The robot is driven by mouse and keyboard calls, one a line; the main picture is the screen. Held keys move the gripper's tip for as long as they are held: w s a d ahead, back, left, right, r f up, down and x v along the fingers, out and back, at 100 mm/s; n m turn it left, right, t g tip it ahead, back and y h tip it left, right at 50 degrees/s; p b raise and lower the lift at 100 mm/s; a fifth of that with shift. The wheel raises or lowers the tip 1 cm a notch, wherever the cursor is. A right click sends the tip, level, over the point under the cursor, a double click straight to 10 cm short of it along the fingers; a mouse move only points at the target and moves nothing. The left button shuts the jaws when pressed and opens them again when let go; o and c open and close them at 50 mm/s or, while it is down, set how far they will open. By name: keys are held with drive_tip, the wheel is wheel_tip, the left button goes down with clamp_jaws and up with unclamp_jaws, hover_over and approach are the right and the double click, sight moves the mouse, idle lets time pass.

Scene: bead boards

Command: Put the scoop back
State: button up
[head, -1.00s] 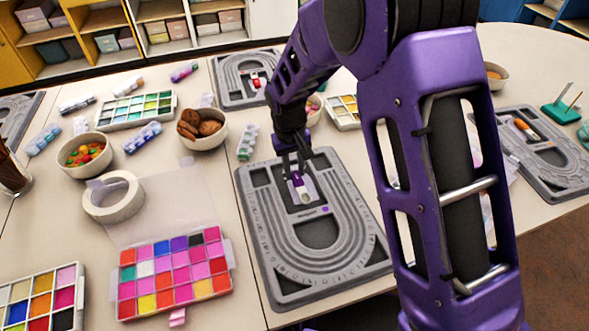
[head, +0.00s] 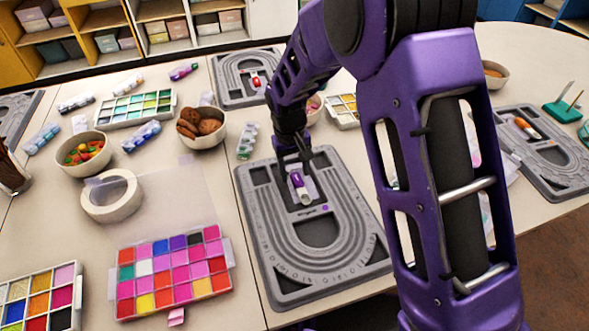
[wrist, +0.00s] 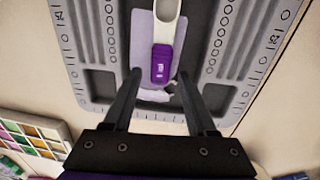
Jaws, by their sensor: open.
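The scoop, with a purple handle (head: 297,180) and a white bowl end, lies in the upper middle recess of the near grey bead board (head: 262,230). In the wrist view the scoop's handle (wrist: 161,66) points toward my gripper, over a pale lilac patch (wrist: 143,35) in the recess. My gripper (head: 296,156) is open and empty, just above the handle end of the scoop. In the wrist view the two fingers of my gripper (wrist: 159,76) stand apart on either side of the handle's end, with nothing between them gripped.
A bead box (head: 172,278), a tape roll (head: 97,208) and a bowl of cookies (head: 218,130) stand left of the board. Another board (head: 225,98) with a red scoop lies behind. A third board (head: 556,180) with an orange scoop lies right. My arm covers much of the right.

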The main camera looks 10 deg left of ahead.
drive_tip(key=shift+r, duration=0.1)
wheel_tip(320, 180, up, 13)
drive_tip(key=p, duration=0.2)
drive_tip(key=shift+s+a+p, duration=0.3)
drive_tip(key=shift+a+p, duration=0.05)
